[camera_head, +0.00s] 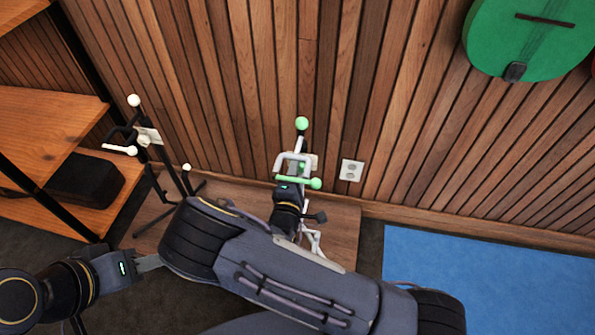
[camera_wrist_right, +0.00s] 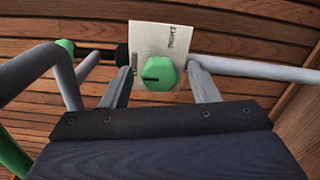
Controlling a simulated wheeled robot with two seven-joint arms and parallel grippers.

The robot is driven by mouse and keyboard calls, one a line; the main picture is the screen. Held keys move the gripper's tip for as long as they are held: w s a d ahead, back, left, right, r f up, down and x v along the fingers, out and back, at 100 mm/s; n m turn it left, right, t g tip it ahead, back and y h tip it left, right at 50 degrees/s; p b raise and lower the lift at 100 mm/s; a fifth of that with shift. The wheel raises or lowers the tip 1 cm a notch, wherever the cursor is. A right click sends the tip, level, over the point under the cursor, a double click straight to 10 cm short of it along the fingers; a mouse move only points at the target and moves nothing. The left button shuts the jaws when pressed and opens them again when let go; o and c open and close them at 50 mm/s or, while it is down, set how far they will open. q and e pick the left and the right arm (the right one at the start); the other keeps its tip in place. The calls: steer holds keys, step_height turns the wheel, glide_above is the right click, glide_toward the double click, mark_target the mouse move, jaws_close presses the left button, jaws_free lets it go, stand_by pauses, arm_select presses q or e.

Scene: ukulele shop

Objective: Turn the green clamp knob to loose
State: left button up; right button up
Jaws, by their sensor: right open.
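The green clamp knob (camera_wrist_right: 158,70) shows in the right wrist view on a white plate (camera_wrist_right: 146,38). One label at the plate's upper right looks like "TIGHT"; the lower left label is hard to read. The knob's black mark points left, towards the lower left label. My right gripper (camera_wrist_right: 160,72) is open, with one finger on each side of the knob; I cannot tell whether they touch it. In the head view the green-tipped stand (camera_head: 302,124) is upright at the centre, partly hidden by my right wrist. My left gripper (camera_head: 148,262) is at lower left, its tips partly hidden.
A second stand with white tips (camera_head: 133,101) is to the left, by wooden shelves (camera_head: 45,120). A slatted wall with an outlet (camera_head: 351,171) is behind. A green ukulele (camera_head: 525,40) hangs at upper right. A blue mat (camera_head: 480,285) lies on the right.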

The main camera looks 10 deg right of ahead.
steer(key=v, duration=0.7)
steer(key=shift+s+p, duration=0.3)
steer(key=shift+p, duration=0.15)
steer(key=shift+a, duration=0.15)
